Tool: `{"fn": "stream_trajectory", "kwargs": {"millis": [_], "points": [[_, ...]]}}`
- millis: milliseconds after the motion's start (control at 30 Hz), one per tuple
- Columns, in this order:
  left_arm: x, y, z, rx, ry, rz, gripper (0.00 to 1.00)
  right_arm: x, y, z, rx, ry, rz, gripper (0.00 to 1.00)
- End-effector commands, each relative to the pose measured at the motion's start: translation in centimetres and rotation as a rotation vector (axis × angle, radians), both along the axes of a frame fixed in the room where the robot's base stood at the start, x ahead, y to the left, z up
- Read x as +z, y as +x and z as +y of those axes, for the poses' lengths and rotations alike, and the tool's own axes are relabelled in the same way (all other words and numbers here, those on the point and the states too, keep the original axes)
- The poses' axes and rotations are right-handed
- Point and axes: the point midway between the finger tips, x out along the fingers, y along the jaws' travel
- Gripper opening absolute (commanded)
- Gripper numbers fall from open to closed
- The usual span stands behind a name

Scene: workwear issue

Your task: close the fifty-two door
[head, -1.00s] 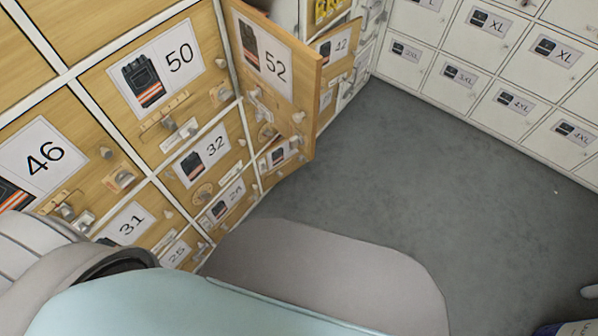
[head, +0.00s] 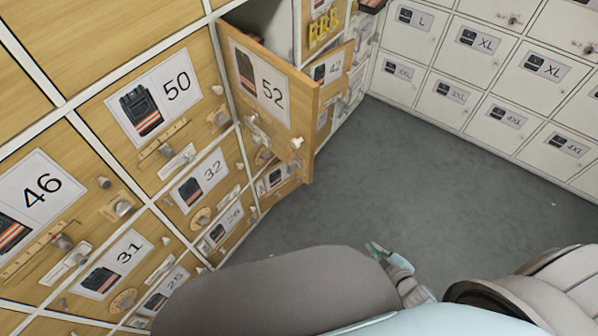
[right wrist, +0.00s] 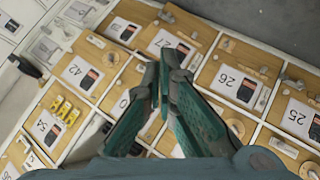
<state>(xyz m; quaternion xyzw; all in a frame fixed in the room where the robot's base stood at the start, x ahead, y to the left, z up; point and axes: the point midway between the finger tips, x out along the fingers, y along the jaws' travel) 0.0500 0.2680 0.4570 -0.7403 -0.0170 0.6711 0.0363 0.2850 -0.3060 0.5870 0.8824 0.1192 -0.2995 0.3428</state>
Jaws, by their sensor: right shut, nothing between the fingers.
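The fifty-two door (head: 290,119) is a wooden locker door with a white "52" label and a small knob near its free edge. In the head view it stands swung open, out from the locker wall, with a dark gap at its top. My right gripper (head: 374,250) is low in the head view, below and to the right of the door and apart from it. In the right wrist view its teal fingers (right wrist: 163,66) are together and empty, in front of the wooden doors; they hide part of a label there. My left gripper is not in view.
Door 50 (head: 203,57) and door 32 (head: 222,151) are beside and below, flush in the wall. Door 42 (head: 346,55) is beyond the fifty-two door. White lockers (head: 440,60) line the back. Grey floor (head: 430,170) is clear between.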

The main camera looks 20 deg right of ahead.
Motion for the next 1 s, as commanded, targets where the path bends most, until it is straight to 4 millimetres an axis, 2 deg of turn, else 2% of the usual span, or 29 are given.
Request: {"fn": "stream_trajectory", "kwargs": {"millis": [33,67,100,133,200,300,467,867,1000], "points": [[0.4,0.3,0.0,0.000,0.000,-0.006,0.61,5.6,3.9,1.2,0.181,-0.093,-0.184,0.00],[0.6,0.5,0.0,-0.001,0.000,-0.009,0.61,9.1,5.7,2.5,0.303,-0.155,-0.302,0.00],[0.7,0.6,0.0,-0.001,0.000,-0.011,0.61,13.5,7.2,4.5,0.460,-0.235,-0.450,0.00],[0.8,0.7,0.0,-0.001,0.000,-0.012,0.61,16.4,7.7,6.1,0.571,-0.294,-0.551,0.00],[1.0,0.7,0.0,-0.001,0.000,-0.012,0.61,21.6,7.5,9.6,0.790,-0.408,-0.745,0.00],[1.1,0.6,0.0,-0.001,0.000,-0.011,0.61,25.1,6.3,12.6,0.974,-0.499,-0.900,0.00],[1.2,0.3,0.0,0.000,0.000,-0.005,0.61,25.7,6.9,14.2,1.008,-0.516,-0.932,0.00],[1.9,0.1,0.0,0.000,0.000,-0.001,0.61,25.7,12.8,20.3,1.004,-0.512,-0.928,0.00],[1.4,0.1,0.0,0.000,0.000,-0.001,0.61,25.4,13.9,18.2,1.007,-0.515,-0.923,0.00]]}}
